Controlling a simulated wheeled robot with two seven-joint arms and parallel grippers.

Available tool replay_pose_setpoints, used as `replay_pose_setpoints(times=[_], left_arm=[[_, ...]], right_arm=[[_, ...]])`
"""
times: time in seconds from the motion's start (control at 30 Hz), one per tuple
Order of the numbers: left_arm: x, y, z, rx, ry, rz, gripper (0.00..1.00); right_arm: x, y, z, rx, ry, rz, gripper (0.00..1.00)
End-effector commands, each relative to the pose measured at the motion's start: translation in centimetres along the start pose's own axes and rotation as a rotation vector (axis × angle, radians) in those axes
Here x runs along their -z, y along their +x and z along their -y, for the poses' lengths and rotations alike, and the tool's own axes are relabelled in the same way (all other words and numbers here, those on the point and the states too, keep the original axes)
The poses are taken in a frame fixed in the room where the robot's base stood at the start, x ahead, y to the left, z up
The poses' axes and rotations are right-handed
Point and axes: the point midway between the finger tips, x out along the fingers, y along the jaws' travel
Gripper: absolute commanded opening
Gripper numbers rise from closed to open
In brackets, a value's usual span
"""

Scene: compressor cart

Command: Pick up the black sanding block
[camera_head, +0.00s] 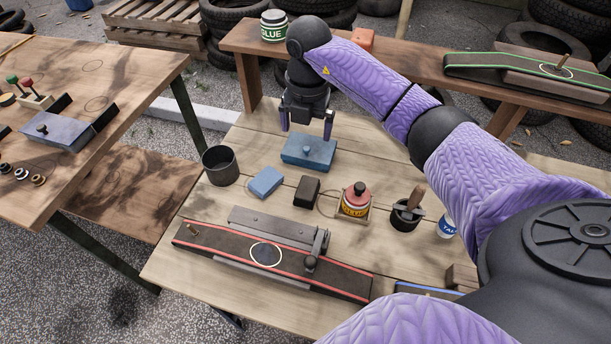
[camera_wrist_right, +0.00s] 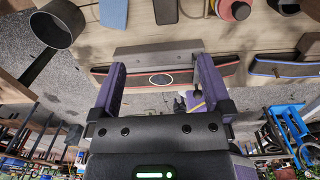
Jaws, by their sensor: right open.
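The black sanding block (camera_head: 306,192) lies on the pale wooden table between a blue block (camera_head: 265,182) and a jar with a red lid (camera_head: 355,202). It also shows at the top edge of the right wrist view (camera_wrist_right: 165,11), partly cut off. My right gripper (camera_head: 306,124) is open and empty, pointing down above a flat blue box with a knob (camera_head: 309,152). It is behind the black block in the head view and apart from it. Its spread fingers also show in the right wrist view (camera_wrist_right: 160,82). My left gripper is not in view.
A dark cup (camera_head: 220,165) stands left of the blue block. A black pot with a brush (camera_head: 405,215) stands to the right. A red-edged sanding belt (camera_head: 205,243) with a grey bar lies in front. A raised shelf (camera_head: 400,62) runs behind.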

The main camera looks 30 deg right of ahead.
Motion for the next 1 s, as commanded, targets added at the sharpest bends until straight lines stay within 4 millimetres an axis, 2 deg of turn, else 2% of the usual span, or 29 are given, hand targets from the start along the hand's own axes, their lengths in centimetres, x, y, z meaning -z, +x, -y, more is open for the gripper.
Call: replay_pose_setpoints(times=[0.03, 0.1, 0.23, 0.3, 0.47, 0.83, 1.0], left_arm=[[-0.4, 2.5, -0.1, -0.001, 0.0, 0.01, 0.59], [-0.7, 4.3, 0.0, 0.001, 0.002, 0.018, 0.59], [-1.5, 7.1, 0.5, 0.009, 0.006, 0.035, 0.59], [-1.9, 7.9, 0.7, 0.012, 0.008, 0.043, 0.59], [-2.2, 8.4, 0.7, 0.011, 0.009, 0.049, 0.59], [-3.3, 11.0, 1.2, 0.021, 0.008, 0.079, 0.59], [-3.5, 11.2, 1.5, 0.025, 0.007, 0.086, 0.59]], right_arm=[[0.1, 2.9, 0.1, 0.007, 0.0, -0.006, 1.0], [0.1, 5.1, 0.1, 0.012, 0.0, -0.011, 1.0], [0.2, 8.4, 0.2, 0.022, 0.0, -0.019, 1.0], [0.2, 9.4, 0.2, 0.025, 0.0, -0.022, 1.0], [0.3, 10.7, 0.2, 0.025, 0.0, -0.024, 1.0], [1.6, 18.3, 1.1, 0.025, -0.001, -0.024, 1.0], [1.5, 19.1, 1.1, 0.025, 0.0, -0.021, 1.0]])
